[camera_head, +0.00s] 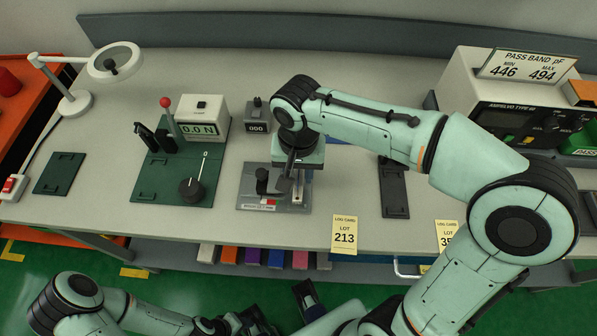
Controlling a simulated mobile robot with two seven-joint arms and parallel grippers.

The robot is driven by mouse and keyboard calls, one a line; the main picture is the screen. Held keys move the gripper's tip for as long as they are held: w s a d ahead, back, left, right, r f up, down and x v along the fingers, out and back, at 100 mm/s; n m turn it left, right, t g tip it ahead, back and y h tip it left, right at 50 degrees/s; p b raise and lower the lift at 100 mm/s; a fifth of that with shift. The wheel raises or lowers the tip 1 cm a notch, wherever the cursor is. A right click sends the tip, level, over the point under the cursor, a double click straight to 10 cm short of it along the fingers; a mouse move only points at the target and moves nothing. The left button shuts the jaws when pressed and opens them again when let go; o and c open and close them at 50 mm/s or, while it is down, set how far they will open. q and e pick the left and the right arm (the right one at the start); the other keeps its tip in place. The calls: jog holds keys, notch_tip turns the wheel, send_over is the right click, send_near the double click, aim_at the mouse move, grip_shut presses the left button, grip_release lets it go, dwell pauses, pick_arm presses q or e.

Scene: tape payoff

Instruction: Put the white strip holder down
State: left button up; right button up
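My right gripper (291,172) points down over a small grey fixture (247,197) near the front middle of the bench. A narrow white piece, seemingly the white strip holder (298,187), shows just under the gripper, at the right part of the fixture. The wrist covers its upper part. I cannot tell whether the fingers grip it or whether it touches the fixture. My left gripper (256,322) is low at the bottom edge, in front of the bench and away from the fixture; its fingers are unclear.
Left of the fixture stands a green base (150,187) with a red-knobbed lever and a force gauge (203,118). A counter (257,115) stands behind. A dark plate (393,188) and a lot card (344,235) lie to the right. A tester (510,110) stands at the back right.

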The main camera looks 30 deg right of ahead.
notch_tip(320, 180, up, 11)
jog(key=p, duration=0.2)
jog(key=shift+f, duration=0.15)
dwell(0.4)
